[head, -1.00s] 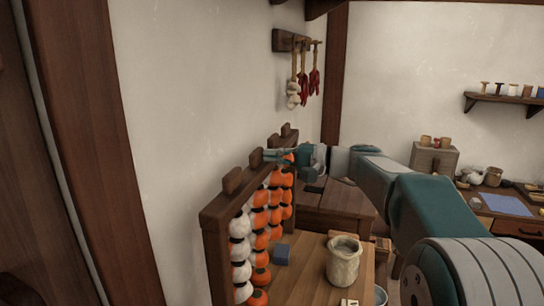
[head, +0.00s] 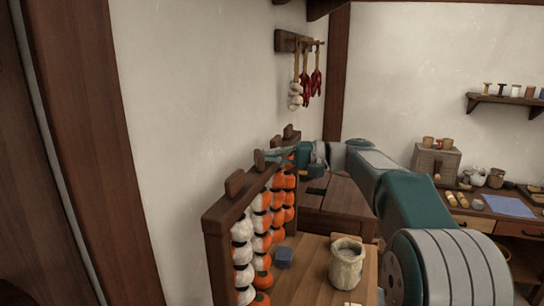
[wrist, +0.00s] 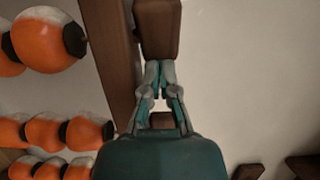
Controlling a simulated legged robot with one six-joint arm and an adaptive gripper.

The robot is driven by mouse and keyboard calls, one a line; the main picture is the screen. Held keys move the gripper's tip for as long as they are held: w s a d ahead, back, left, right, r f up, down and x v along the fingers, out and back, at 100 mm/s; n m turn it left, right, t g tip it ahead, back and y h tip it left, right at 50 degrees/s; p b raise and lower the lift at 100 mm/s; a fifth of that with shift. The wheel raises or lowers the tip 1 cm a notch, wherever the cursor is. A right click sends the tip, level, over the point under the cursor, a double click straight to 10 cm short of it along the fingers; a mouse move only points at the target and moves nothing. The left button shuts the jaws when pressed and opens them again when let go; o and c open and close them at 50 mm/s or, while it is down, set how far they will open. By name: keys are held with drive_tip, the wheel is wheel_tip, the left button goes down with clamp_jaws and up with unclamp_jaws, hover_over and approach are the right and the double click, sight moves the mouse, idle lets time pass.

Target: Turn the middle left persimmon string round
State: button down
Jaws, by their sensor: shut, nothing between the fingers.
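Several persimmon strings hang side by side from a dark wooden rack (head: 228,212). The nearest string shows mostly white sides (head: 242,256). The middle left string (head: 262,221) shows orange with some white, and the strings farther back look mostly orange. Wooden pegs stick up from the rack's top bar, one per string as far as I can tell. My gripper (head: 270,154) is at the top bar by the pegs, above the strings. In the wrist view my gripper (wrist: 158,72) is shut and empty, its tips at the edge of a brown peg (wrist: 157,28); contact is unclear.
The white wall (head: 190,120) is close behind the rack. A cream jar (head: 346,265) and a small blue-grey block (head: 284,257) stand on the wooden table in front of the rack. Garlic and red peppers (head: 316,82) hang from a wall rail farther back.

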drive_tip(key=shift+w+a+r, duration=0.1)
drive_tip(key=shift+w+a, duration=0.35)
drive_tip(key=shift+a, duration=0.55)
idle(1.2)
